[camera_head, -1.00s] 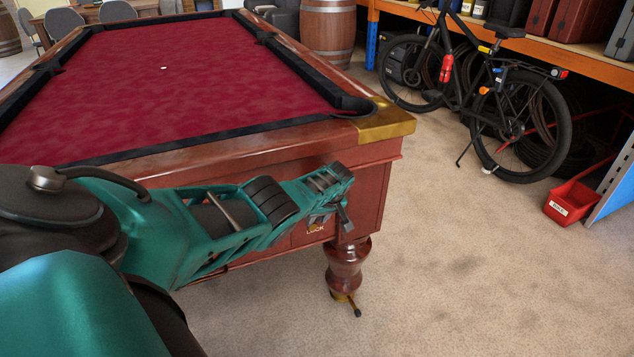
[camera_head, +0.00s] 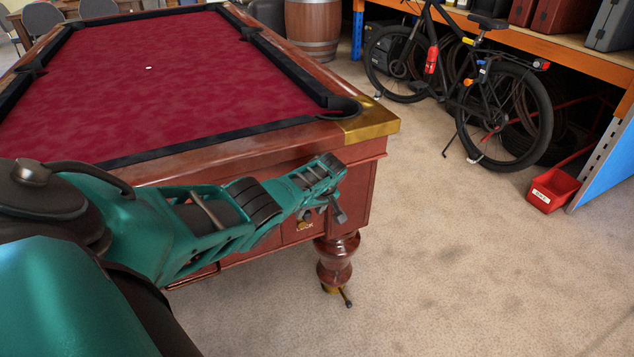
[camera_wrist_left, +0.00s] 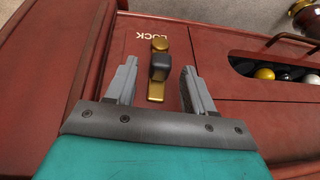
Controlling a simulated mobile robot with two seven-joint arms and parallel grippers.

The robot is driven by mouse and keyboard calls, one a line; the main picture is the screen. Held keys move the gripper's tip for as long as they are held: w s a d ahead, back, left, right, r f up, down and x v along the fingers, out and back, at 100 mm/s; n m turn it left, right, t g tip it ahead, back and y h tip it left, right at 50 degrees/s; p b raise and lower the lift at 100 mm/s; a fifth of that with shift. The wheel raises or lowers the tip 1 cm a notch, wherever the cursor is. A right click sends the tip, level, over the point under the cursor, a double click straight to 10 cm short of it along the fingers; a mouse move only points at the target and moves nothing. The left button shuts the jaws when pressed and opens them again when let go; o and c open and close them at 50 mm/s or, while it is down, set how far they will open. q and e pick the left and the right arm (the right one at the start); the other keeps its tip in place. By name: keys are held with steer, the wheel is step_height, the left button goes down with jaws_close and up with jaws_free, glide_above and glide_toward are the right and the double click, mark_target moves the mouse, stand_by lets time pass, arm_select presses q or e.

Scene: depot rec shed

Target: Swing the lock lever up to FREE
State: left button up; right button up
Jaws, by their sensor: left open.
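The lock lever (camera_wrist_left: 159,70) is a brass piece with a dark grip on the red-brown wooden side of the pool table (camera_head: 365,180). LOCK lettering (camera_wrist_left: 152,36) appears upside down by it in the left wrist view. In that view my left gripper (camera_wrist_left: 158,67) is open, with one grey finger on each side of the dark grip and a visible gap on both sides. In the head view my left gripper (camera_head: 337,205) is at the table's end panel, and the arm hides most of the lever. My right gripper is out of view.
A table leg (camera_head: 338,262) stands below the gripper. A ball slot (camera_wrist_left: 275,72) with several balls is in the wooden panel. A bicycle (camera_head: 455,85) and a red bin (camera_head: 553,190) stand by the shelving at right. The carpet between is clear.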

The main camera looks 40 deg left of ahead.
arm_select(q)
steer(key=p+v, duration=0.5)
steer(key=v, duration=0.4)
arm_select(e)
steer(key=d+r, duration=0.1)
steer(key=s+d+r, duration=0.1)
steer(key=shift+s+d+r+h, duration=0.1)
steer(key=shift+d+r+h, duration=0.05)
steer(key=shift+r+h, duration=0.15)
